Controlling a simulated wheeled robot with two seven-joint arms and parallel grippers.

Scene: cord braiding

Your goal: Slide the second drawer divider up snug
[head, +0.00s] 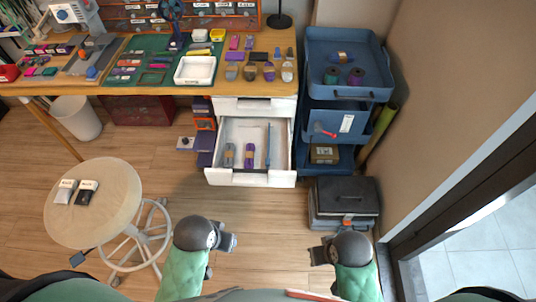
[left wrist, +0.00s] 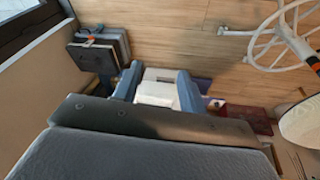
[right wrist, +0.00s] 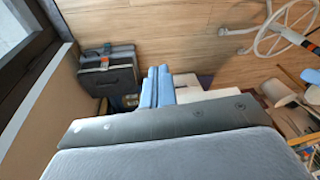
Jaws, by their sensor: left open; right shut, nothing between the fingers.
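The open white drawer (head: 279,181) is pulled out below the desk. A thin blue strip (head: 267,146), which looks like a divider, stands lengthwise in its right half. I cannot make out another divider clearly. My left gripper (head: 231,242) is open and empty, short of the drawer front; its spread fingers show in the left wrist view (left wrist: 158,90). My right gripper (head: 322,254) is shut and empty; its fingers are together in the right wrist view (right wrist: 157,86).
A blue cart (head: 347,92) stands right of the drawer, with dark stacked cases (head: 343,203) on the floor before it. A round stool (head: 110,190) stands at the left. The desk top (head: 150,92) holds cords and a white tray (head: 195,70). Floor before the drawer is clear.

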